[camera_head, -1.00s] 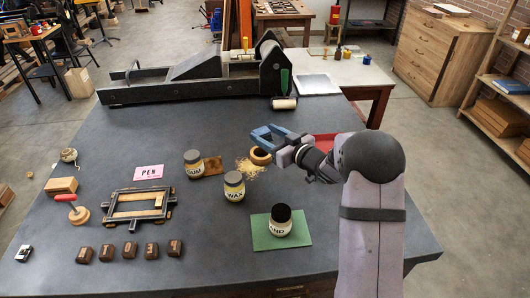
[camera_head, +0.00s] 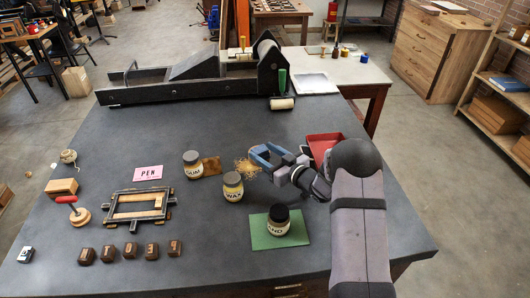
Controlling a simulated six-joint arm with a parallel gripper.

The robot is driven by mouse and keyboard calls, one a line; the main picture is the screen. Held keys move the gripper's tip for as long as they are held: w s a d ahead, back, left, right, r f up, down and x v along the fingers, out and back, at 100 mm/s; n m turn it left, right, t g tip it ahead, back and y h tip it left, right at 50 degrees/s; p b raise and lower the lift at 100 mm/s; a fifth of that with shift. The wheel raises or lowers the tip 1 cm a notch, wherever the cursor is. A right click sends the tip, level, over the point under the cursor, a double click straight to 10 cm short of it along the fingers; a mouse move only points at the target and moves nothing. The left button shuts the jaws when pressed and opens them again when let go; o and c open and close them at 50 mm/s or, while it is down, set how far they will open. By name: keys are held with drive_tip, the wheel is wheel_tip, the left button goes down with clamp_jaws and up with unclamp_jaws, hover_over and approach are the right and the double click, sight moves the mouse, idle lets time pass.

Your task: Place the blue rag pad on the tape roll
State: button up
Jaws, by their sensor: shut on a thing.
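My gripper (camera_head: 268,154) is right of the middle of the bench, just right of a pile of shavings. Its jaws are shut on the blue rag pad (camera_head: 260,155), a small blue piece at their tips, hard to tell apart from the blue fingers. The tape roll is not visible now. Its earlier place lies behind my gripper and the pad, so I cannot tell whether the pad touches it.
The GUM jar (camera_head: 193,166) with a brown cloth (camera_head: 211,166) and the WAX jar (camera_head: 232,188) stand to the left. A dark-lidded jar (camera_head: 278,221) stands on a green mat (camera_head: 301,236) in front. A red tray (camera_head: 324,143) lies behind my arm. Shavings (camera_head: 246,166) lie close by.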

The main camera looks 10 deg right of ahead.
drive_tip(key=shift+f, duration=0.1)
drive_tip(key=shift+f, duration=0.1)
drive_tip(key=o, duration=1.1)
drive_tip(key=shift+c, duration=0.2)
drive_tip(key=shift+r, duration=0.3)
drive_tip(key=shift+s+d+f, duration=0.15)
drive_tip(key=shift+s, duration=0.05)
drive_tip(key=b+v, duration=0.4)
drive_tip(key=v, duration=0.7)
drive_tip(key=shift+s+d, duration=0.1)
drive_tip(key=shift+s, duration=0.1)
